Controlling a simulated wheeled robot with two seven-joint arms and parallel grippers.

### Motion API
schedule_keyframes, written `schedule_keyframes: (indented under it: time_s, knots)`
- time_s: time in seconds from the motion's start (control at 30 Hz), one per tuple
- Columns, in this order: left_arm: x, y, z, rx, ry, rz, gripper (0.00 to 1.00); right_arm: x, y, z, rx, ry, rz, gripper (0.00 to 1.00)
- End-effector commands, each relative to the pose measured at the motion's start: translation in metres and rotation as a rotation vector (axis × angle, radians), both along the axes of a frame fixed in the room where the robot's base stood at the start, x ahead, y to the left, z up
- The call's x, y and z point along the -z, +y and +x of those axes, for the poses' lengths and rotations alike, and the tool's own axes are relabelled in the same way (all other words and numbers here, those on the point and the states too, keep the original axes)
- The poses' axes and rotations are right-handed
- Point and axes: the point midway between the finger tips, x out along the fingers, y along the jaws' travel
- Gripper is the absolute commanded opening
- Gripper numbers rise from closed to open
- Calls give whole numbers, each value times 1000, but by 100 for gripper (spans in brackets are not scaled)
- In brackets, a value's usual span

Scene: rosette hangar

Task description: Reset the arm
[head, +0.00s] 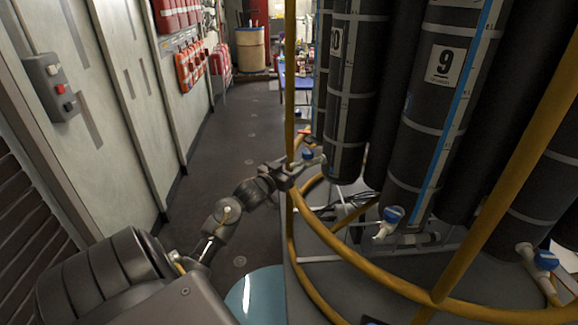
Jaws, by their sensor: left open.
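My left arm reaches in from the lower left. My left gripper (297,171) is open at the near yellow upright of the rosette frame (345,246). Its fingertips are close to a blue-handled valve (308,155) at the foot of the bottle marked 10 (345,100). I cannot tell whether the fingers touch the upright or the valve. My right gripper is not in view.
A bottle marked 9 (430,110) stands to the right with a blue-handled spigot (393,215). A grey switch box (52,88) and red cases (185,68) hang on the left wall. A barrel (250,50) stands far back. The aisle floor (225,150) is clear.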

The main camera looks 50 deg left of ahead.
Motion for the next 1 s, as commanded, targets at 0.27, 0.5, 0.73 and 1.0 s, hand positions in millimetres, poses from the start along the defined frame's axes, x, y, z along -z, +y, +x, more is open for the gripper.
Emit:
schedule_keyframes:
  time_s: [0.27,0.5,0.73,1.0]
  knots:
    - [0,-3,-14,1,0,0,60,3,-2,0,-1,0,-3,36]
    - [0,-3,-14,1,0,0,60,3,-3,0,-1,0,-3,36]
    - [0,-3,-14,1,0,0,60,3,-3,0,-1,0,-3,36]
    - [60,16,-10,-49,113,91,60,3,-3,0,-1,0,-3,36]
